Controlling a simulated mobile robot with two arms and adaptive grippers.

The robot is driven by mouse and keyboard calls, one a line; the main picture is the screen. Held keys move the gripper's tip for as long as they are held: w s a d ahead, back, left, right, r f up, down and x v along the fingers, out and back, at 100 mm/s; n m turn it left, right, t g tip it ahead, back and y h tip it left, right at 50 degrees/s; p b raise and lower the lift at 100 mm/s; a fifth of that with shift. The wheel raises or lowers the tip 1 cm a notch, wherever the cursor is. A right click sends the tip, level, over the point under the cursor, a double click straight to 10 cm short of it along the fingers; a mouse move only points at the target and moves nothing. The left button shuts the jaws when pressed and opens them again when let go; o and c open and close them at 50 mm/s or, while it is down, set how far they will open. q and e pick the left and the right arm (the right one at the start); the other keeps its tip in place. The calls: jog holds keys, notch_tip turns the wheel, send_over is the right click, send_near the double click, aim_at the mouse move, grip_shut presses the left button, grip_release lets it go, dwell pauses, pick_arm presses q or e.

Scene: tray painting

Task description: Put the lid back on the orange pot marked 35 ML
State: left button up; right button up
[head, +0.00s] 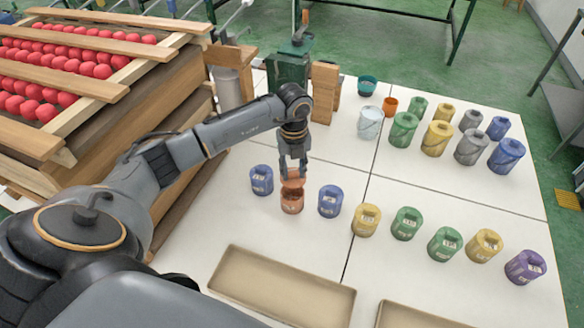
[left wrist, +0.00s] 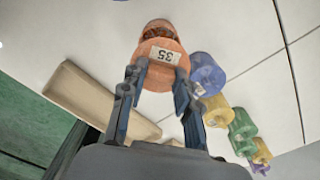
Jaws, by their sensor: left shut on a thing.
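The open orange pot (head: 291,202) stands on the white table between two blue pots. Its inside shows dark orange-brown. My left gripper (head: 293,170) is shut on the orange lid (head: 294,180) and holds it just above and behind the pot's mouth. In the left wrist view the lid (left wrist: 150,79) sits between the fingertips, with a white label reading 35. The orange pot (left wrist: 158,24) shows partly beyond the lid, its near part hidden. I cannot tell whether lid and rim touch. My right gripper is in neither view.
A blue pot (head: 261,180) stands left and another blue pot (head: 329,201) close on the right. Several lidded pots continue rightward. A beige tray (head: 283,289) lies in front. Larger buckets (head: 403,130) stand behind; a crate of red balls (head: 70,60) is at left.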

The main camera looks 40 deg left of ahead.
aim_at(292, 182)
pick_arm(q)
jog(key=shift+f, duration=0.6)
jog(key=shift+a+f+b, duration=0.2)
jog(key=shift+f+b, duration=0.7)
jog(key=shift+f, duration=0.05)
notch_tip(292, 182, down, 2)
jog(key=shift+b, duration=0.75)
jog(key=shift+f, duration=0.2)
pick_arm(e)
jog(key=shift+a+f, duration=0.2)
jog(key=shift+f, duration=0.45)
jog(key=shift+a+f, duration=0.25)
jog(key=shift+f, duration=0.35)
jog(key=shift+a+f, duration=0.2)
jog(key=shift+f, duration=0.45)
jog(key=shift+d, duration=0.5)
pick_arm(q)
jog(key=shift+f, duration=0.1)
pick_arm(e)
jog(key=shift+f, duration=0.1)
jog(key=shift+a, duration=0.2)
pick_arm(q)
jog(key=o, duration=1)
jog(key=shift+o, duration=0.3)
